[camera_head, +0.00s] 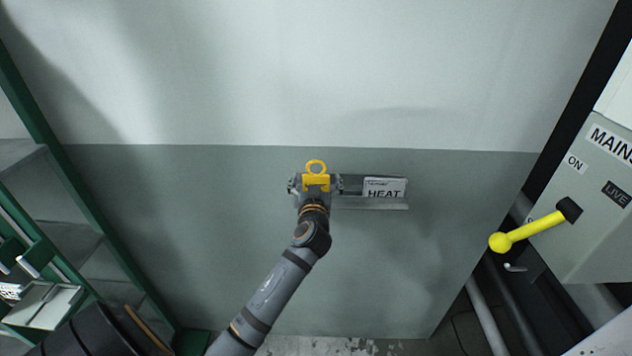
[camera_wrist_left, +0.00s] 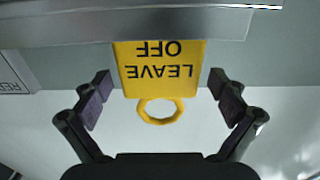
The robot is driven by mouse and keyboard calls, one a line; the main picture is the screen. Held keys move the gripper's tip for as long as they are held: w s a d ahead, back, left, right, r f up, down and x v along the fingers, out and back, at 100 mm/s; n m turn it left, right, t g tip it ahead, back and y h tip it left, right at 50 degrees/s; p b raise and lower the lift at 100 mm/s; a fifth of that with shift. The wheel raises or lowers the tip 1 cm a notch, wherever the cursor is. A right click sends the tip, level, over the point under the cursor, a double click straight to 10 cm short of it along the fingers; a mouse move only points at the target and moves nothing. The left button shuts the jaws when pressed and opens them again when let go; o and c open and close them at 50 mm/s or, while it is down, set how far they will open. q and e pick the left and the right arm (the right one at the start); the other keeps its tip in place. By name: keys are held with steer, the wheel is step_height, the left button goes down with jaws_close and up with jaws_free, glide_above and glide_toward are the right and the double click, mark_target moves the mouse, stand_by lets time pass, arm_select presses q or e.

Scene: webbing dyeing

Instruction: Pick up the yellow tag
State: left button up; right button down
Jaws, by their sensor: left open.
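The yellow tag (camera_head: 317,182) has a ring at its top and sits on a narrow metal rail on the wall. In the left wrist view the tag (camera_wrist_left: 160,68) appears upside down, reads "LEAVE OFF", and its ring lies toward my gripper's palm. My left gripper (camera_head: 315,186) is at the tag in the head view. In the wrist view the left gripper (camera_wrist_left: 166,95) is open, with one finger on each side of the tag and gaps between. My right gripper is not in view.
The metal rail (camera_head: 372,203) also holds a white "HEAT" card (camera_head: 384,188). A grey mains box (camera_head: 590,220) with a yellow-knobbed lever (camera_head: 530,231) is at the right. A green-framed shelf (camera_head: 70,205) stands at the left. The wall around the rail is clear.

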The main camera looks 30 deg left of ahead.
arm_select(q)
steer(key=shift+s+d, duration=0.1)
steer(key=shift+s, duration=0.1)
steer(key=c, duration=0.3)
steer(key=shift+w, duration=0.1)
steer(key=c, duration=0.8)
step_height(320, 180, up, 10)
steer(key=shift+r+b, duration=0.1)
steer(key=shift+b, duration=0.8)
steer(key=shift+c, duration=0.3)
